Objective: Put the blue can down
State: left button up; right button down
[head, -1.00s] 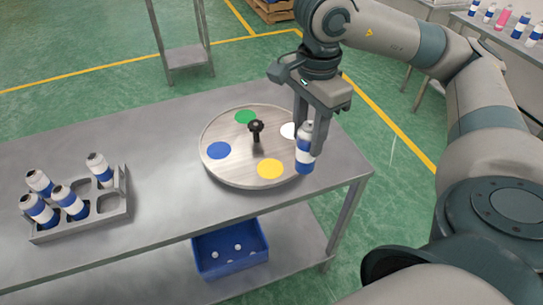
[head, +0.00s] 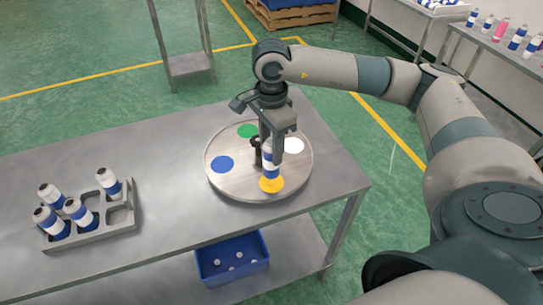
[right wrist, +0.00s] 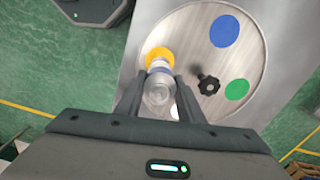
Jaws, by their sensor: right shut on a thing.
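The blue can (head: 270,170), white and blue with a bare metal top, is upright over the yellow spot (head: 272,187) of the round turntable (head: 228,186). My right gripper (head: 272,148) is shut on the can's upper part from above. In the right wrist view the can (right wrist: 158,86) sits between the two fingers (right wrist: 157,98), with the yellow spot (right wrist: 158,54) partly hidden behind it. I cannot tell whether its base touches the turntable. My left gripper is not in view.
The turntable also has blue (head: 222,164), green (head: 248,131) and white (head: 293,146) spots, and a black centre knob (right wrist: 208,84) close to the can. A rack (head: 128,222) with several cans stands at left on the table (head: 170,150). A blue bin (head: 232,272) sits below.

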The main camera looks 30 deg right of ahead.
jog(key=shift+f+p, duration=0.6)
jog(key=shift+f, duration=0.05)
notch_tip(320, 180, down, 2)
jog(key=shift+p, duration=0.55)
jog(key=shift+f, duration=0.35)
jog(key=shift+f, duration=0.1)
jog(key=shift+f, duration=0.1)
jog(key=c, duration=1.2)
grip_release()
